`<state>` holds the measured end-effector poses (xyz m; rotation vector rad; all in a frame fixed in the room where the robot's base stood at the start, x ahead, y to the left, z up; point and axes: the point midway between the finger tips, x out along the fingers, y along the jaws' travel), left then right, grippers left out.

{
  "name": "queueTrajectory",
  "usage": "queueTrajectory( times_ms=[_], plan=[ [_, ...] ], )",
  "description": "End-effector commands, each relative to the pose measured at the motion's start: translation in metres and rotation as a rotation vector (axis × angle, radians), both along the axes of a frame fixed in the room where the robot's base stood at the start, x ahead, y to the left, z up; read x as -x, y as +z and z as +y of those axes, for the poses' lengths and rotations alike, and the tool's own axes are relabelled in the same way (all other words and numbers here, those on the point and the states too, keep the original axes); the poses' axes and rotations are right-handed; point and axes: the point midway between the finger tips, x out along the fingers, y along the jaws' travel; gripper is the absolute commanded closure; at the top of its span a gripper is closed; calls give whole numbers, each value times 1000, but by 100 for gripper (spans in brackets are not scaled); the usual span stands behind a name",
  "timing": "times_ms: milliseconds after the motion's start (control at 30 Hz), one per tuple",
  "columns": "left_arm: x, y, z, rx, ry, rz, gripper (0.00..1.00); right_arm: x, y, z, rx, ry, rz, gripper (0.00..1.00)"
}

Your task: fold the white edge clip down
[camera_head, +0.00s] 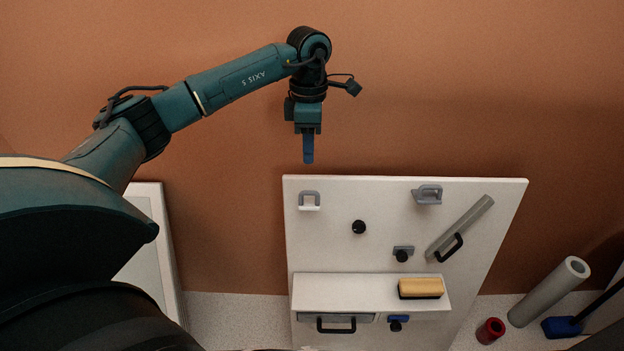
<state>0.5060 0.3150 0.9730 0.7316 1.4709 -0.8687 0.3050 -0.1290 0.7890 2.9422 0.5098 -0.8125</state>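A board (340,235) stands in front of me with fittings on its face. A clip (309,207) sits near its upper left corner, a grey loop with a white lower part; I take it to be the white edge clip. A plain grey clip (428,194) sits near the top edge further right. My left gripper (308,158) points down, just above the board's top edge in the picture and above the white clip, apart from it. Its blue fingers show as one narrow strip, so the gap is hidden. My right gripper is out of view.
The board carries black knobs (359,227), a slanted grey bar with a black handle (458,232), a ledge with a yellow block (421,287), and a drawer-like handle (336,326). A grey roll (548,292), red cup (490,331) and blue item (562,327) are at right.

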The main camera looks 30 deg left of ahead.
Motion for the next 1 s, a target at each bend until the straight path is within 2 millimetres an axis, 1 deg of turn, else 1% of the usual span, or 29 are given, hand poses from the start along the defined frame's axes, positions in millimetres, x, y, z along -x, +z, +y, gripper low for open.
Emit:
queueTrajectory(
  times_ms=[33, 100, 300, 400, 500, 667, 900, 933, 1000],
  plan=[
    [2, -11, -1, -1, 0, 6, 68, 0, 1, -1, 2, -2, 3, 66],
    [4, -26, -2, 1, 0, 7, 68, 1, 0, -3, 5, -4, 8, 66],
    [7, -67, -4, 2, 1, 5, 68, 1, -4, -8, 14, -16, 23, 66],
    [8, -82, -5, 3, -1, 3, 68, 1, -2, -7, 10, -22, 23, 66],
    [8, -93, -6, 3, 0, 3, 68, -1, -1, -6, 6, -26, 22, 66],
    [9, -101, -6, 4, 0, 0, 68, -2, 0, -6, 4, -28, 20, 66],
    [9, -102, -6, 4, -1, 0, 68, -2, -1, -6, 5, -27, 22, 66],
    [9, -102, -6, 4, -1, 0, 68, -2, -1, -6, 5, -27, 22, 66],
    [9, -102, -6, 4, 0, 0, 74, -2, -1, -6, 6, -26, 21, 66]
  ],
)
